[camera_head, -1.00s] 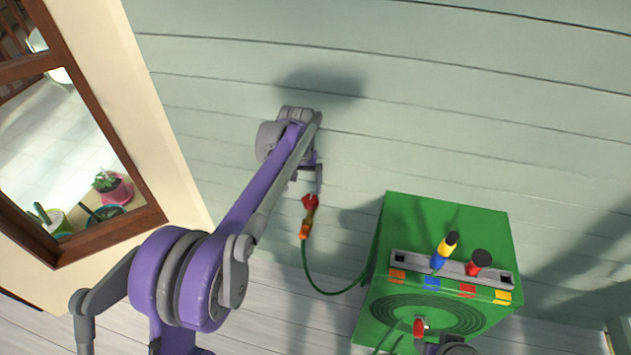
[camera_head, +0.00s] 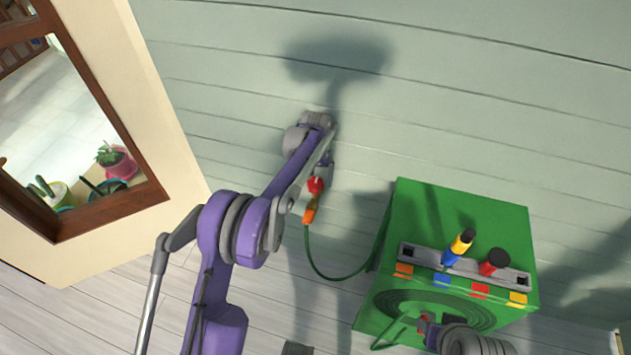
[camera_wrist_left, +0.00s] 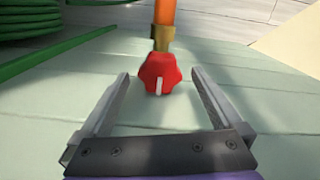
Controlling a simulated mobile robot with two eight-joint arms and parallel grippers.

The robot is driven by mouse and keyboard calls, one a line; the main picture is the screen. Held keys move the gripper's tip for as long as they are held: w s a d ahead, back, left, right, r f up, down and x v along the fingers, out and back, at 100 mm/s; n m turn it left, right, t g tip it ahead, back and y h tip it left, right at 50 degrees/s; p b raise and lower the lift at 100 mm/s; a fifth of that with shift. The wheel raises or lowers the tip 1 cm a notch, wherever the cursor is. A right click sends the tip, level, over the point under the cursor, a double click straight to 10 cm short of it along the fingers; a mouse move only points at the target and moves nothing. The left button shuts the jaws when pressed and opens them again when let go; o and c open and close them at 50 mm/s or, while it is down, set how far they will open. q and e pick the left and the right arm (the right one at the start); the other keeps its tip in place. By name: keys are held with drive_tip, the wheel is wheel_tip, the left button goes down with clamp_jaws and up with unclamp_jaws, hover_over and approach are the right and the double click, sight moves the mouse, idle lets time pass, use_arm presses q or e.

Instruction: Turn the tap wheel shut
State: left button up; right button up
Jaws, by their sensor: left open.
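The red tap wheel (camera_head: 316,185) is on the pale green plank wall, above an orange hose connector (camera_head: 310,214) with a green hose running from it. In the left wrist view the red wheel (camera_wrist_left: 160,72) with its small white mark lies between the tips of my left gripper (camera_wrist_left: 160,75), with a brass collar and the orange connector (camera_wrist_left: 165,14) beyond it. My left gripper (camera_head: 324,172) is open, one finger on each side of the wheel, with gaps visible to both fingers. A grey part of my right arm shows at the bottom right; its gripper jaws are not clear.
A green box (camera_head: 460,215) stands right of the tap, with a grey rail of coloured attachments (camera_head: 465,265) and a coiled green hose (camera_head: 430,306). A wooden-framed window (camera_head: 155,200) is at the left. The wall above the tap is bare.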

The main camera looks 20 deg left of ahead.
use_arm(q)
drive_tip(key=shift+f, duration=0.5)
drive_tip(key=shift+c, duration=0.2)
drive_tip(key=c, duration=1.3)
drive_tip(key=shift+c, duration=0.2)
